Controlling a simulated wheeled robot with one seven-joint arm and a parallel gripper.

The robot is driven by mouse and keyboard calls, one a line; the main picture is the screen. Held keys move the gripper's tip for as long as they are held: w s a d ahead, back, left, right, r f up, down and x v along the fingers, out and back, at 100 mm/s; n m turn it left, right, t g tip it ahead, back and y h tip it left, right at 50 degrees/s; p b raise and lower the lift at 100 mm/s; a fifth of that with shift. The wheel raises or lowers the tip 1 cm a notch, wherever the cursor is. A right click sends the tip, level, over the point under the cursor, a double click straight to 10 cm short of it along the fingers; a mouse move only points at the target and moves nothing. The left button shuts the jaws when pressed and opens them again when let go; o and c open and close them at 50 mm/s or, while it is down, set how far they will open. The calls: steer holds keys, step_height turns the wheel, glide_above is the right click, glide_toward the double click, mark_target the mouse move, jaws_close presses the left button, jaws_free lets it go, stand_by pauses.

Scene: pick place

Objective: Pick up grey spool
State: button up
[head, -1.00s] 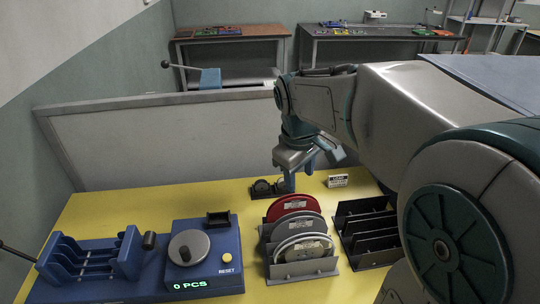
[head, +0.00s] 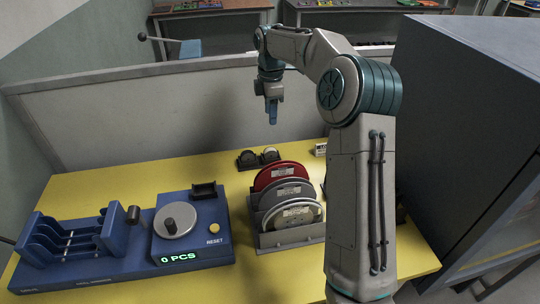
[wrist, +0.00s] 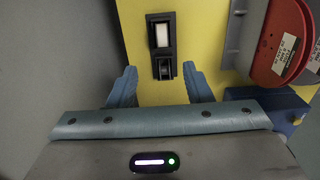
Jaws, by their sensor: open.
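A grey spool (head: 286,194) stands upright in the grey rack (head: 270,243), between a red spool (head: 281,175) behind it and a light grey-white spool (head: 300,212) in front. Each has a white label. My gripper (head: 272,122) is raised above the back of the table, pointing down, apart from the rack. In the wrist view, my gripper (wrist: 160,88) has its two blue fingers spread wide with nothing between them.
A small dark holder (head: 248,165) with two small reels stands behind the rack; it also shows in the wrist view (wrist: 173,26). A blue counting machine (head: 190,245) reading 0 PCS is at left. A low grey partition (head: 130,120) borders the yellow table's (head: 75,190) back.

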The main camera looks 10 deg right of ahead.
glide_above(272, 149)
steer(key=f, duration=0.7)
steer(key=shift+w+a+f, duration=0.1)
steer(key=shift+w+f, duration=0.1)
steer(key=shift+w, duration=0.1)
steer(key=shift+s+f, duration=0.15)
steer(key=shift+f, duration=2.75)
jaws_close()
